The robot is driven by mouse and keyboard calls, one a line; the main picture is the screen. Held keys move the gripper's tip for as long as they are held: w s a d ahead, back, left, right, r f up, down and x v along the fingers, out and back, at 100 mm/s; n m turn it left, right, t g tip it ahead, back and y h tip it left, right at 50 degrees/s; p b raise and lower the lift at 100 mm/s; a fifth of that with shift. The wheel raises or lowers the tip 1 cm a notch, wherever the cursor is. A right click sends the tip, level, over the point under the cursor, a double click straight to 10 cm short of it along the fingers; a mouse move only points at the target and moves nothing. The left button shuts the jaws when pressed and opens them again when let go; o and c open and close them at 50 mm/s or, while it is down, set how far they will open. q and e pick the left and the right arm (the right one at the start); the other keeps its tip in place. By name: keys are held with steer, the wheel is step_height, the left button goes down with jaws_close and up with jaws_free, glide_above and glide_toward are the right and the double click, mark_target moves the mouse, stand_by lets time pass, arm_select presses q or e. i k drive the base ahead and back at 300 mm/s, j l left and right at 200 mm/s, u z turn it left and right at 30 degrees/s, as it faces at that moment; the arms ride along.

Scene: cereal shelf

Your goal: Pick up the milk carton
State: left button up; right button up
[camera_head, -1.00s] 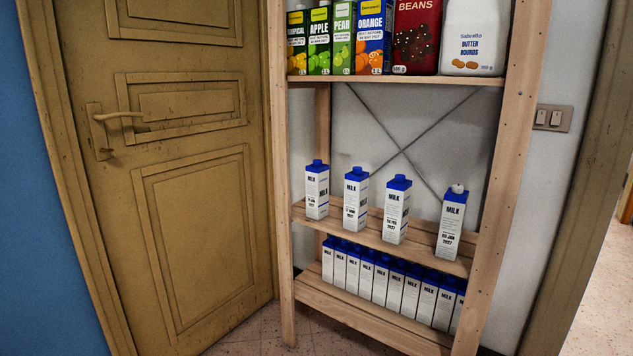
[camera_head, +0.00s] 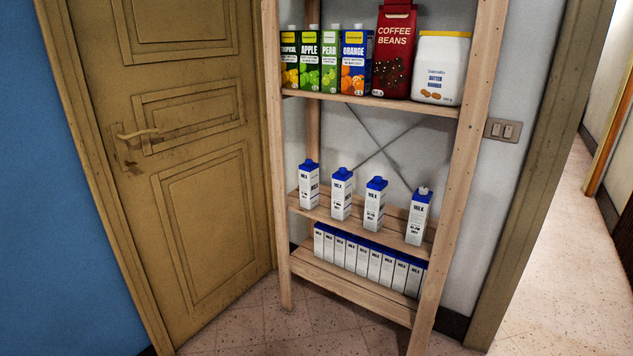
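Several white milk cartons with blue tops stand upright on the middle shelf (camera_head: 335,214). From the left they are a first carton (camera_head: 309,188), a second (camera_head: 341,196), a third (camera_head: 375,206) and a fourth (camera_head: 418,219). The fourth, nearest the right post, has a white cap; the others have blue caps. A tight row of more milk cartons (camera_head: 362,260) fills the lower shelf (camera_head: 350,291). Neither of my grippers shows in the view.
The top shelf (camera_head: 370,99) holds juice cartons (camera_head: 330,62), a red coffee bag (camera_head: 393,55) and a white tub (camera_head: 440,70). The shelf's wooden posts flank the cartons. A brown door (camera_head: 205,215) is at left. Tiled floor (camera_head: 285,325) is clear in front.

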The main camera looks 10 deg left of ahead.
mark_target(309, 171)
steer(key=i+j+z, duration=0.15)
steer(key=i, duration=0.2)
steer(key=i+z, duration=0.15)
steer(key=i, duration=0.25)
steer(key=i+j+z, duration=0.1)
steer(key=i+j, duration=0.15)
steer(key=i, duration=0.1)
